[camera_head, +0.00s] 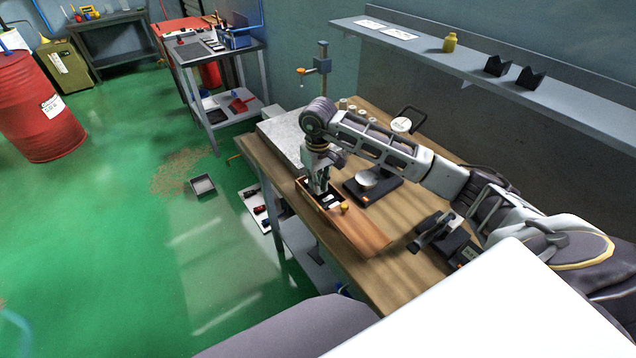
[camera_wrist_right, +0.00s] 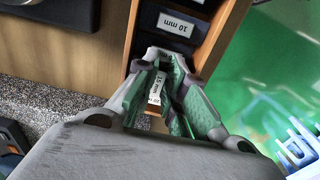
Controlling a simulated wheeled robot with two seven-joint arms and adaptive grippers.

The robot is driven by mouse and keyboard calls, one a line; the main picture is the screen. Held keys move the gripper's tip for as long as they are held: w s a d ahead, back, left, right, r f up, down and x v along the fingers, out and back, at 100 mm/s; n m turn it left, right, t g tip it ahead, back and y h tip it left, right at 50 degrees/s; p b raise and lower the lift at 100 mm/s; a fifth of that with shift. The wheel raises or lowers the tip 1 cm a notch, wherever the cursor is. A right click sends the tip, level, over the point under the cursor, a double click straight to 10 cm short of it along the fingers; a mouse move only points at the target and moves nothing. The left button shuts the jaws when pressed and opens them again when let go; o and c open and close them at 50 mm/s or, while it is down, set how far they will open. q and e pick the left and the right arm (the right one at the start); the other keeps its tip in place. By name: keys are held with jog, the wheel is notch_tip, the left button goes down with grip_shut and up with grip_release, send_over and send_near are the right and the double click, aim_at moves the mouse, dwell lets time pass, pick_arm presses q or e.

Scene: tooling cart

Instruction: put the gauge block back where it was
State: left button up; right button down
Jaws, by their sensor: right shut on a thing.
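The wooden gauge block box (camera_head: 360,234) stands on the bench, with dark slots and white labels at its far end. My right gripper (camera_head: 321,191) points down over that end. In the right wrist view, the gripper (camera_wrist_right: 163,82) is shut on the gauge block, which is mostly hidden between the fingers. A "15 mm" label (camera_wrist_right: 155,88) shows between the fingers; I cannot tell whether it is on the block or the box. A "10 mm" label (camera_wrist_right: 175,25) lies in the neighbouring slot. I cannot tell whether the block touches the slot floor. My left gripper is not in view.
A dark stand with a pale round plate (camera_head: 368,179) is right beside the box. A grey granite plate (camera_head: 284,137) lies behind it. A yellow knob (camera_head: 344,207) sits at the box. The wall shelf (camera_head: 480,69) is above; free wood (camera_head: 400,270) lies at the bench front.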

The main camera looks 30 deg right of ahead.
jog(key=shift+s+f, duration=0.25)
jog(key=shift+f, duration=0.35)
jog(key=c, duration=1.5)
grip_release()
jog(key=shift+w+f, duration=0.1)
jog(key=shift+w, duration=0.05)
jog(key=shift+r, duration=0.3)
jog(key=shift+r, duration=0.1)
